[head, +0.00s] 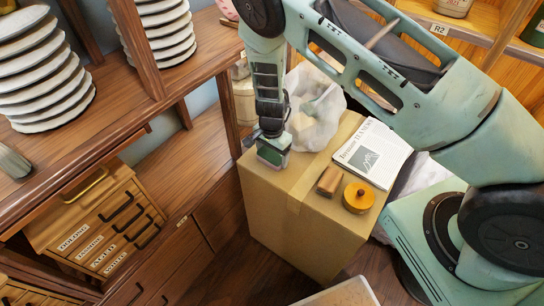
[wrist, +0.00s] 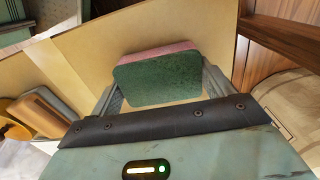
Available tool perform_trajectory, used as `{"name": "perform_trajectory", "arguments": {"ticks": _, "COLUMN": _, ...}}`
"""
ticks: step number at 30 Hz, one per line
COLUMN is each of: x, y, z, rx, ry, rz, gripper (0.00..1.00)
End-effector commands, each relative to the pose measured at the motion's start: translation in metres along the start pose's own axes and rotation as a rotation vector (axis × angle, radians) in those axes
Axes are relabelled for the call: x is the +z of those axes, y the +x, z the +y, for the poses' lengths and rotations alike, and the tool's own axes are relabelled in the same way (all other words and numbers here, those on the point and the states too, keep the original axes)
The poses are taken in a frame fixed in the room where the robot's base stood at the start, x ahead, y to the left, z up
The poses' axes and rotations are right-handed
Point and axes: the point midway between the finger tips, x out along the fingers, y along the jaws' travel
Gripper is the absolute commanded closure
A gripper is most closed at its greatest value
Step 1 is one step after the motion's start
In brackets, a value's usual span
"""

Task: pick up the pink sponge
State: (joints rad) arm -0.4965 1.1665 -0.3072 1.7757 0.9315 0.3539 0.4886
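The pink sponge (wrist: 158,80) shows in the wrist view with its dark green scouring face toward the camera and a strip of pink along the far edge. My gripper (wrist: 163,90) has one finger at each side of the sponge, very close to its edges. I cannot tell whether the fingers press on it. In the head view my gripper (head: 272,150) points down over the near left corner of the cardboard box (head: 300,230). The sponge is mostly hidden there, and whether it rests on the box is unclear.
Wooden shelves with stacked pale discs (head: 42,75) and labelled drawers (head: 100,230) stand left.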

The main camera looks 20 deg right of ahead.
Motion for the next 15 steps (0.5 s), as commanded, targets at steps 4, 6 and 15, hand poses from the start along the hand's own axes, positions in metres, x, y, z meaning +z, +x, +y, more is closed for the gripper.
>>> {"name": "perform_trajectory", "arguments": {"ticks": 4, "x": 0.0, "y": 0.0, "z": 0.0, "rx": 0.0, "ry": 0.0, "rz": 0.0, "gripper": 0.4}}
{"name": "perform_trajectory", "arguments": {"ticks": 6, "x": 0.0, "y": 0.0, "z": 0.0, "rx": 0.0, "ry": 0.0, "rz": 0.0, "gripper": 0.4}}
{"name": "perform_trajectory", "arguments": {"ticks": 15, "x": 0.0, "y": -0.02, "z": -0.002, "rx": -0.004, "ry": -0.002, "rz": 0.001, "gripper": 0.4}}
